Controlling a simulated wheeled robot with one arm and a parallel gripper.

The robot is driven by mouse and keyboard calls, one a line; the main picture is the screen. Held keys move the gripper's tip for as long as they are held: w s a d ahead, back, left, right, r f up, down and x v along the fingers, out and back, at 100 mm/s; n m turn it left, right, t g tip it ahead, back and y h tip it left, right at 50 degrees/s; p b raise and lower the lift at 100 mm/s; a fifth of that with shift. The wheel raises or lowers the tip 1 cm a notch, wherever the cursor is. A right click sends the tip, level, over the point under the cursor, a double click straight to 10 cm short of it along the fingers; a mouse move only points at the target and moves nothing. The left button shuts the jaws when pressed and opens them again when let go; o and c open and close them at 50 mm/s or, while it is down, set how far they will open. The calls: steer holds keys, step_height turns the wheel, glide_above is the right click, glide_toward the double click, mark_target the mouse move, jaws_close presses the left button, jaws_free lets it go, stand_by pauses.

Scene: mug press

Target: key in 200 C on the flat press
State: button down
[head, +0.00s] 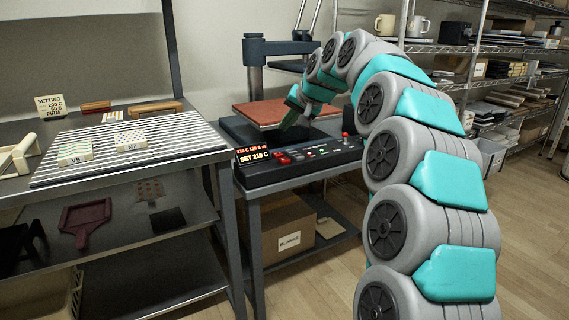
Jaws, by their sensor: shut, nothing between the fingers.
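The flat press (255,134) stands on a small stand at the centre, with a reddish-brown pad on its bed. Its black control panel (262,178) faces me, with red and pale buttons and a red knob. The lit display (252,168) shows "SET 210 C" in its lower line; the small red upper line looks like 210 C, but I cannot read the rest surely. My gripper (285,126) is shut and empty, tipped down over the press's front edge, above and behind the buttons. It looks apart from the buttons. My arm hides the panel's right end.
A setting card (50,106) on the left table reads 200 C, 60 S, FIRM. A striped mat (190,140) there holds tiles marked V9 and N7. A cardboard box (280,228) sits under the press. Wire shelves with mugs stand at the right; the floor there is clear.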

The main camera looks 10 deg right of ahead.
mark_target(286, 161)
steer(key=shift+f+b, duration=1.55)
steer(key=shift+f, duration=1.9)
steer(key=shift+f, duration=0.1)
steer(key=shift+f, duration=0.25)
steer(key=shift+f, duration=0.5)
steer(key=shift+r, duration=0.9)
steer(key=shift+p, duration=0.3)
steer(key=shift+r+p, duration=1.4)
steer(key=shift+r, duration=1.15)
